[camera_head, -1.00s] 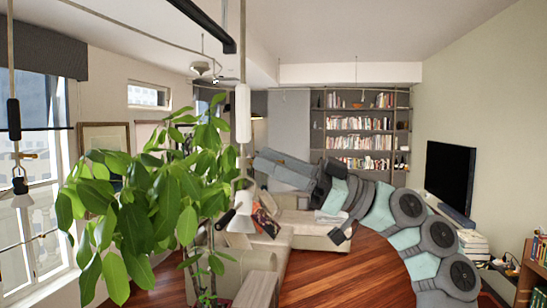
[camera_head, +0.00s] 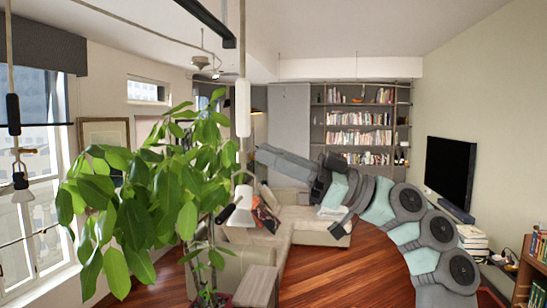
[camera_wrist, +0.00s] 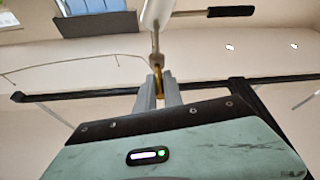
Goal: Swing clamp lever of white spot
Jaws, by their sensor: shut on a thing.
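The white spot (camera_head: 241,205) hangs on a thin rod below a white cylinder (camera_head: 243,110), left of centre in the head view. Its clamp (camera_head: 243,178) sits on the rod just above the shade. In the wrist view my gripper (camera_wrist: 159,92) has its two grey fingers close together around a small brass-coloured clamp lever (camera_wrist: 157,76). A thin stem joins the lever to a white part (camera_wrist: 157,14) above it. In the head view the arm's tip (camera_head: 260,148) is close to the rod; the fingers are too small to make out there.
A leafy plant (camera_head: 150,200) fills the left foreground. A second spot with a black cylinder (camera_head: 13,115) hangs at far left. A sofa (camera_head: 310,230) lies below the arm. A bookshelf (camera_head: 360,120) stands at the back, a television (camera_head: 450,172) at right.

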